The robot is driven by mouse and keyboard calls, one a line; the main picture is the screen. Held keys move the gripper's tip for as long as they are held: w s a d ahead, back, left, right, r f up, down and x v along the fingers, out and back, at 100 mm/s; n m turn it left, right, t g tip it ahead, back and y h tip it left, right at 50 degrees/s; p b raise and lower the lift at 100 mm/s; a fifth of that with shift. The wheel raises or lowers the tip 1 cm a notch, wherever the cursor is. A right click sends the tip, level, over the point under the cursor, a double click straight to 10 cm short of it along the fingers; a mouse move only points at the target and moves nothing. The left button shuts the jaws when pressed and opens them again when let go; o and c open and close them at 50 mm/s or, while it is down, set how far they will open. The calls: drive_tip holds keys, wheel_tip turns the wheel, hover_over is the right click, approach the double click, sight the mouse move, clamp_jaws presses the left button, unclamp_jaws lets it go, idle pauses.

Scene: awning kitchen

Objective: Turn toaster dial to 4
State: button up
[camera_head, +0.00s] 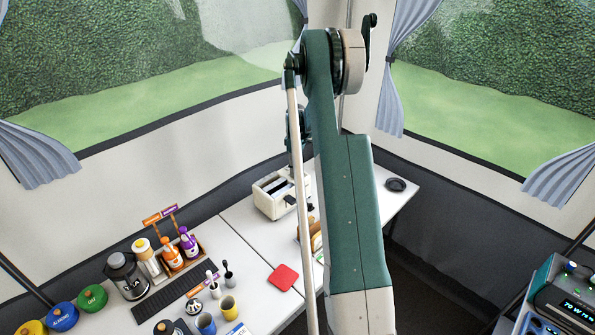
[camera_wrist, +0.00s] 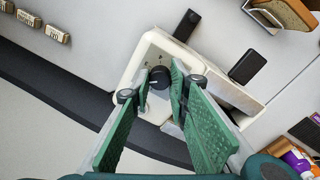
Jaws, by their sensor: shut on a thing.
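The cream toaster (camera_head: 266,203) stands on the white table in the head view, partly behind my arm. In the wrist view, the end of the toaster (camera_wrist: 135,68) carries a round black dial (camera_wrist: 159,76) with a pale pointer mark and small printing around it. The printing is too small to read, so the setting cannot be told. My gripper (camera_wrist: 160,82) has its two green fingers on either side of the dial, with the tips shut on it. My arm hides the gripper in the head view.
Two black levers (camera_wrist: 187,26) (camera_wrist: 247,66) stick out from the toaster's side. Bread (camera_wrist: 288,14) in a holder stands nearby. A red board (camera_head: 284,278), mugs (camera_head: 228,306) and a bottle rack (camera_head: 165,255) stand nearer. The tent wall is close behind the toaster.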

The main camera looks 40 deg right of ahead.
drive_tip(key=shift+f, duration=0.1)
drive_tip(key=m+b, duration=0.3)
drive_tip(key=m, duration=0.1)
drive_tip(key=m+b, duration=0.2)
drive_tip(key=m, duration=0.3)
drive_tip(key=shift+w+m, duration=0.1)
drive_tip(key=shift+m, duration=0.3)
drive_tip(key=m+b, duration=0.1)
drive_tip(key=m, duration=0.3)
drive_tip(key=shift+d+m+g+b, duration=0.1)
drive_tip(key=shift+m+g+b, duration=0.2)
drive_tip(key=shift+b, duration=0.05)
drive_tip(key=m+b, duration=0.1)
drive_tip(key=m, duration=0.4)
drive_tip(key=o, duration=0.9)
